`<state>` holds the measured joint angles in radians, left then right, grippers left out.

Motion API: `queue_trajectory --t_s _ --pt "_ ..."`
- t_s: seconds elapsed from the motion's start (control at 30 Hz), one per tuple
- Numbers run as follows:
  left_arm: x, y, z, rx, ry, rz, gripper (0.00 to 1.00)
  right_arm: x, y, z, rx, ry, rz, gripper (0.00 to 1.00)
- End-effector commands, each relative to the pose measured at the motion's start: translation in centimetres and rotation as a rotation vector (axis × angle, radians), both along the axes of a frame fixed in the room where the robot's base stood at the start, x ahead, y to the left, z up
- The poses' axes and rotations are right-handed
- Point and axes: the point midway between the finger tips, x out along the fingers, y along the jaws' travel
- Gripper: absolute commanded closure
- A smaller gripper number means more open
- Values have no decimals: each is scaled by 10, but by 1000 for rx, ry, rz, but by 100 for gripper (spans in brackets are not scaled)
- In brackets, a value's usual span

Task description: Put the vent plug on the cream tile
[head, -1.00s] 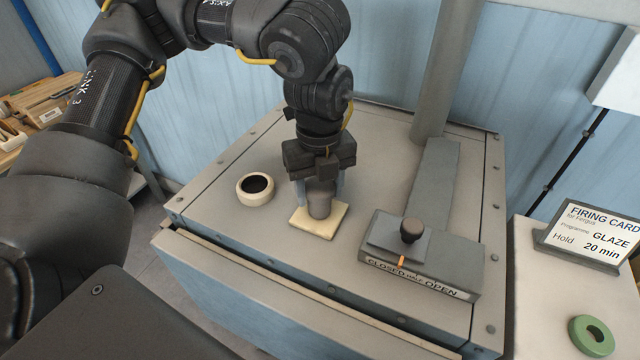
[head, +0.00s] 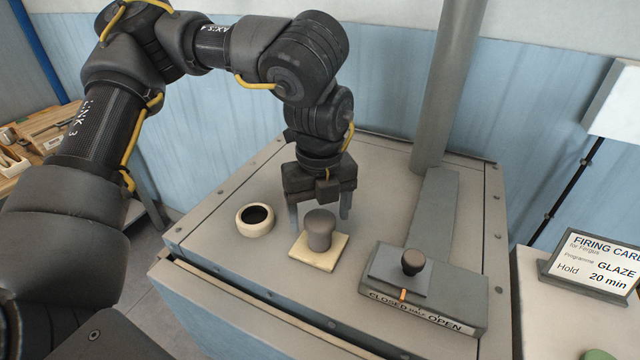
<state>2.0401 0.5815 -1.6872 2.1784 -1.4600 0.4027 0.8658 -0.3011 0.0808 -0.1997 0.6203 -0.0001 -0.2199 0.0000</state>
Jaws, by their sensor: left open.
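The vent plug (head: 319,230) is a grey-brown knob with a wider rounded top. It stands upright on the cream tile (head: 329,260), a square slab lying flat on the kiln top. My left gripper (head: 318,214) is open and empty, just behind and above the plug, with one finger on each side of it in the picture. I cannot tell exactly how far the fingers are from the plug. My right gripper is not in view.
The cream-rimmed vent hole (head: 255,220) lies open left of the tile. The damper slide box (head: 424,290) with its dark knob (head: 413,262) is to the right, below a grey pipe (head: 447,90). A firing card (head: 592,262) stands on the white side table.

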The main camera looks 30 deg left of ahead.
Motion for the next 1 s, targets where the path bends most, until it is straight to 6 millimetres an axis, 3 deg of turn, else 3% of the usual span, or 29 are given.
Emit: queue_trajectory --t_s 0.3,0.5,1.0 --pt "1 0 66 0 -8 2 26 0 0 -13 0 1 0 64" --pt "0 0 94 1 -3 1 26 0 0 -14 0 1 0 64" --pt "0 0 103 -1 -1 -1 26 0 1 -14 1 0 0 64"
